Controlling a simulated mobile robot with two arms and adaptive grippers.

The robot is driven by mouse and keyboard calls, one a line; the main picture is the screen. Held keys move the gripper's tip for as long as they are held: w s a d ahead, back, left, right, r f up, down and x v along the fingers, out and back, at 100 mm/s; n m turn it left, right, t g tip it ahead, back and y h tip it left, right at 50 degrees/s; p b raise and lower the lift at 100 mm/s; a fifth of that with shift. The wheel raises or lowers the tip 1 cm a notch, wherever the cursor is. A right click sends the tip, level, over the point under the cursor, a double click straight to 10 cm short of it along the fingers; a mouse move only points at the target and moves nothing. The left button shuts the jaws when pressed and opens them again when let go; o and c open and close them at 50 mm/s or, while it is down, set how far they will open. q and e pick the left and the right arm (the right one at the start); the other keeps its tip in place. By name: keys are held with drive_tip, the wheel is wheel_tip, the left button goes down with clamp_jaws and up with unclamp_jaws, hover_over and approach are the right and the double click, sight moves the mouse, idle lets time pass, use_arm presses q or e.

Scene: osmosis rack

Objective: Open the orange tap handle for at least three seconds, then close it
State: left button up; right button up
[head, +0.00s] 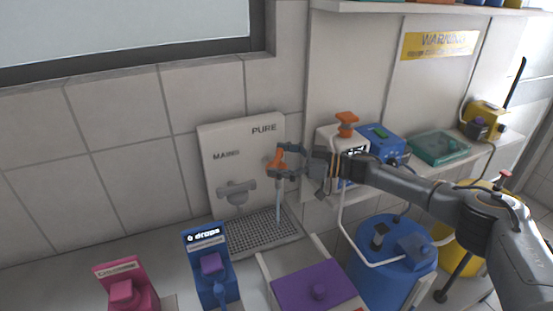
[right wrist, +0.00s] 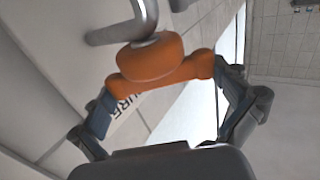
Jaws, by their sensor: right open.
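The orange tap handle (head: 278,158) is on the white panel, below the word PURE. A narrow pale-blue vertical streak (head: 278,206), which looks like running water, drops from the tap to the grated tray (head: 240,236). My right gripper (head: 287,161) is open at the handle, one finger above and one below it in the head view. In the right wrist view the orange handle (right wrist: 150,63) lies across the space between the open fingers. Contact with the fingers is unclear. A metal spout (right wrist: 128,25) shows beside it. My left gripper is out of view.
A grey tap (head: 236,192) under MAINS is left of the orange one. Blue (head: 211,266) and pink (head: 126,288) dispensers stand in front. A purple-lidded container (head: 318,290) and blue drum (head: 390,262) stand right, below a shelf with a white device (head: 327,139).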

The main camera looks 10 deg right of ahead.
drive_tip(key=v, duration=0.7)
drive_tip(key=shift+d, duration=0.2)
